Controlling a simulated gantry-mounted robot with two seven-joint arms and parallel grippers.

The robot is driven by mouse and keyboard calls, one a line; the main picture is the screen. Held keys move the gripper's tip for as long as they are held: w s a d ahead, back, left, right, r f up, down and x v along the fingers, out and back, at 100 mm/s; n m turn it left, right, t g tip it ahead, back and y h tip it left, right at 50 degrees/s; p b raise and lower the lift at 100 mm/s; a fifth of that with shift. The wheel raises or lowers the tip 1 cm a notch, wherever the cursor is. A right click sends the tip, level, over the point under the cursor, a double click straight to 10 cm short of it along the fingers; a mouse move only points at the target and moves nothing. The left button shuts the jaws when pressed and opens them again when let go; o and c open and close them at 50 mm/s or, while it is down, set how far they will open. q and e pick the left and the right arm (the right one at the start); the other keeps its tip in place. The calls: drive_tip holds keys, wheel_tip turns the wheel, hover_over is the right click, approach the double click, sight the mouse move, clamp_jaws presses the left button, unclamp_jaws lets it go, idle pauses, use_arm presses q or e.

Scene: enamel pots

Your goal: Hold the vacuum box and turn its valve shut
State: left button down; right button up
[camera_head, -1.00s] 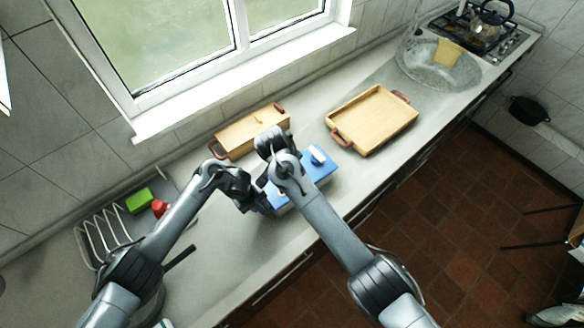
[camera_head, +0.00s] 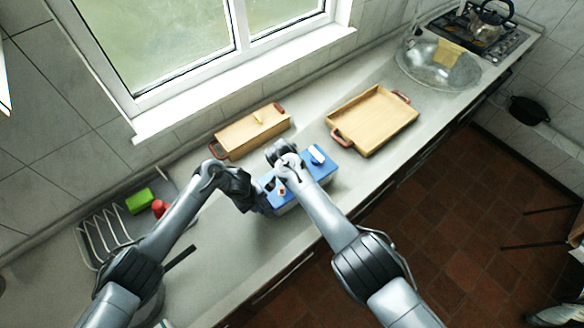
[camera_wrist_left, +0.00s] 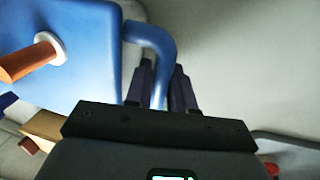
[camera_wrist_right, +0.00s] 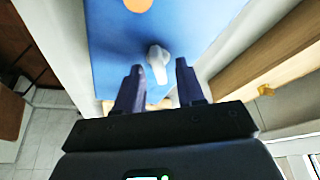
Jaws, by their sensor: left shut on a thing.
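The vacuum box is a blue box (camera_head: 325,171) on the counter, partly covered by my arms in the head view. My left gripper (camera_head: 266,205) is shut on the box's curved blue side handle (camera_wrist_left: 158,50) in the left wrist view. An orange-brown knob (camera_wrist_left: 35,60) with a pale collar sticks out of the box. A whitish lever (camera_wrist_right: 157,62), apparently the valve, stands on the box top. It also shows in the head view (camera_head: 317,154). My right gripper (camera_wrist_right: 158,82) is open over the box, with the lever appearing between its fingertips; contact cannot be told.
A long wooden box (camera_head: 235,135) with a yellow piece on top lies behind, by the window wall. A wooden tray (camera_head: 375,115) stands to the right. A rack (camera_head: 105,235), a green sponge (camera_head: 140,200) and a red object (camera_head: 159,207) are at left.

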drive_tip(key=shift+f, duration=0.1)
idle(0.3)
clamp_jaws()
drive_tip(key=shift+d+f+n, duration=0.1)
drive_tip(key=shift+n, duration=0.3)
drive_tip(key=n+y, duration=0.2)
drive_tip(key=n, duration=0.2)
drive_tip(key=shift+d+n, duration=0.15)
drive_tip(key=shift+n, duration=0.15)
drive_tip(key=n+y, duration=0.1)
drive_tip(key=n, duration=0.2)
drive_tip(key=n+y, duration=0.1)
drive_tip(key=n, duration=0.2)
drive_tip(key=shift+w+d+g, duration=0.1)
drive_tip(key=shift+d+g, duration=0.05)
drive_tip(key=shift+g, duration=0.25)
drive_tip(key=shift+n, duration=0.4)
